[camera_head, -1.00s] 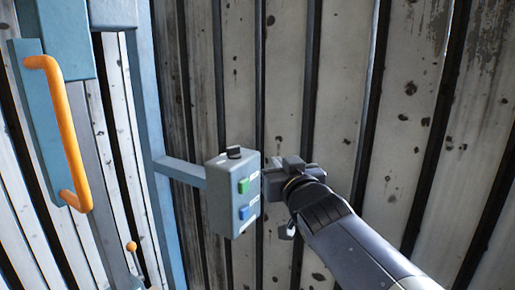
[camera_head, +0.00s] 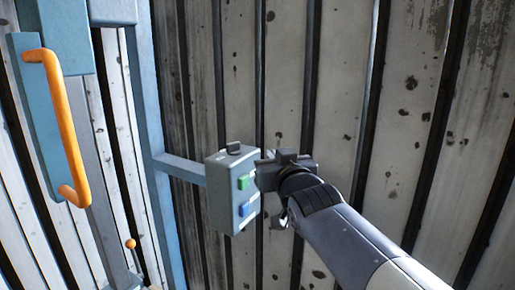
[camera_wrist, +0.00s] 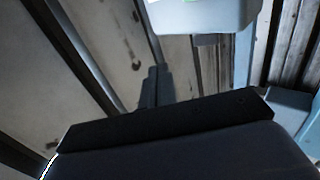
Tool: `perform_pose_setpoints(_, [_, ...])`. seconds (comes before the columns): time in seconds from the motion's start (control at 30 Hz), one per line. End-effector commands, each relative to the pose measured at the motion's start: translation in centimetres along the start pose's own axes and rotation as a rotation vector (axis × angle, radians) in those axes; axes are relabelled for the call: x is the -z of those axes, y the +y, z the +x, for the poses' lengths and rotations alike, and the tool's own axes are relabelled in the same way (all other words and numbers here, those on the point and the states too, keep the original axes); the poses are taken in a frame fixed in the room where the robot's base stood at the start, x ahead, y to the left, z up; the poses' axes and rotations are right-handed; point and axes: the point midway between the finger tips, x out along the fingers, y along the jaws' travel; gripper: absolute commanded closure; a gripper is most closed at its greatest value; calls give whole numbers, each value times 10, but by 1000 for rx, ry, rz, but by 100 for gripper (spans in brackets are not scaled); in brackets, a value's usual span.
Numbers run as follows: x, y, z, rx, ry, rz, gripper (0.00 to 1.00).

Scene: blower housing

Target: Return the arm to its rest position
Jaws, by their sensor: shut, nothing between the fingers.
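My gripper (camera_head: 263,176) is beside the right edge of a grey control box (camera_head: 219,196) and overlaps that edge in the head view. I cannot tell whether they touch there. Its fingers look shut and empty; they also show as a dark, narrow pair in the wrist view (camera_wrist: 156,86), with the pale underside of the box (camera_wrist: 200,18) above them and a space between. My arm reaches in from the lower right.
The box sits on a blue bracket (camera_head: 181,170) fixed to a blue post (camera_head: 150,120). An orange handle (camera_head: 67,130) is at the left, with a small orange-knobbed lever (camera_head: 130,244) below. A ribbed, stained metal wall (camera_head: 338,100) stands behind. The right side is clear of objects.

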Motion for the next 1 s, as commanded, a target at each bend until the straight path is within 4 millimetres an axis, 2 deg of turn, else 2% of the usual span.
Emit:
perform_pose_setpoints(0.5, [2, -14, 27, 5, -2, 1, 100])
perform_pose_setpoints(1.0, [0, -16, 31, 3, -2, 0, 100])
